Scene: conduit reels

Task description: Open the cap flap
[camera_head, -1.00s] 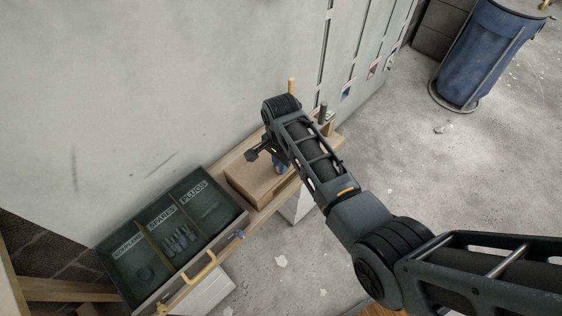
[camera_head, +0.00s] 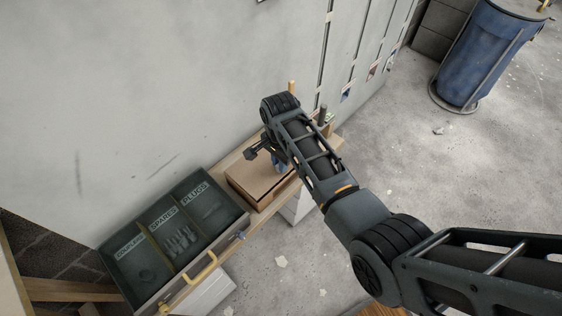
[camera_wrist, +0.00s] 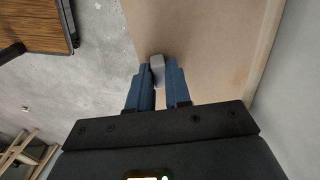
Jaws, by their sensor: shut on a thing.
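The cap flap (camera_head: 252,178) is the tan lid of a low brown box on the wooden bench. A dark gap shows under its front edge, so it stands slightly raised. In the wrist view the flap (camera_wrist: 200,45) is a broad tan panel close to my gripper. My gripper (camera_wrist: 156,76) has blue fingers shut on a small grey tab (camera_wrist: 157,62) at the flap's edge. In the head view my gripper (camera_head: 279,164) is over the box's right part, and my arm hides some of that side.
A dark tray (camera_head: 215,184) with compartments labelled COUPLERS, SPARES and PLUGS stands left of the box. A yellow handle (camera_head: 203,272) is at its front. Upright pegs (camera_head: 291,88) stand behind my wrist near the wall. A blue bin (camera_head: 480,60) is far right on open floor.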

